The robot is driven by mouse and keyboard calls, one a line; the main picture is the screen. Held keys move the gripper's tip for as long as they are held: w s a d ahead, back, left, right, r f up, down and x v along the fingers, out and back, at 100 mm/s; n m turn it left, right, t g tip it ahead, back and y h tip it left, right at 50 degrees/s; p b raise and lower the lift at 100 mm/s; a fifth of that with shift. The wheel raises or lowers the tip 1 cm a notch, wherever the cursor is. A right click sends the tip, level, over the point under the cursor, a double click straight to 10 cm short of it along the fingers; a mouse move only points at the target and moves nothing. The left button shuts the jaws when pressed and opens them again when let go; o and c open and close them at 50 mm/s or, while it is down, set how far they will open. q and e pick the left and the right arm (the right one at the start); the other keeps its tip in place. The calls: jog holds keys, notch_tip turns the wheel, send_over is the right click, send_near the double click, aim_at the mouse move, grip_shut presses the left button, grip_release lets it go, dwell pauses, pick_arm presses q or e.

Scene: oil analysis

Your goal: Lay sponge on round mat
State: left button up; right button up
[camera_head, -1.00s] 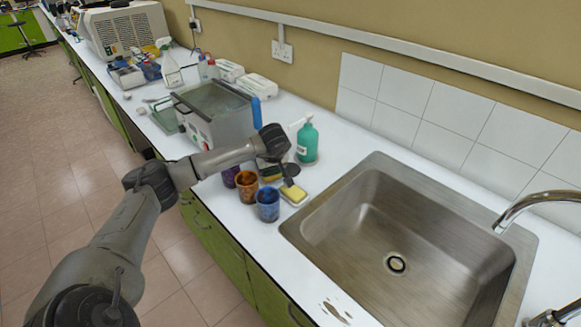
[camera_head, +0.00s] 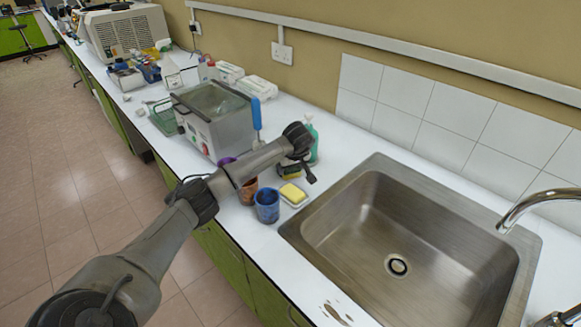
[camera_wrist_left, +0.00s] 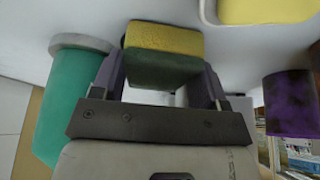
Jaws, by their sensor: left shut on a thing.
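My left gripper (camera_wrist_left: 160,80) is shut on a yellow-and-green sponge (camera_wrist_left: 162,45), gripped between its two fingers in the left wrist view. In the head view the left gripper (camera_head: 298,170) hangs over the counter behind the blue cup, with the held sponge (camera_head: 290,175) partly hidden by the wrist. Whether the sponge touches the counter is unclear. A second, yellow sponge (camera_head: 292,193) lies on a small white dish (camera_head: 303,203) just in front; it also shows in the left wrist view (camera_wrist_left: 265,10). I cannot make out a round mat. My right gripper is not in view.
A green pump bottle (camera_head: 312,140) stands close behind the gripper and shows in the wrist view (camera_wrist_left: 75,105). Blue (camera_head: 267,207), brown (camera_head: 247,193) and purple (camera_wrist_left: 290,103) cups stand nearby. The metal sink (camera_head: 400,215) is to the right; a grey bath (camera_head: 215,120) is to the left.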

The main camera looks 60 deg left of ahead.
pick_arm(q)
jog(key=shift+w+r, duration=0.1)
jog(key=shift+f, duration=0.2)
jog(key=o, duration=1)
jog(key=shift+c, duration=0.2)
jog(key=shift+r, duration=0.15)
jog(key=p+v, duration=0.3)
jog(key=v, duration=0.9)
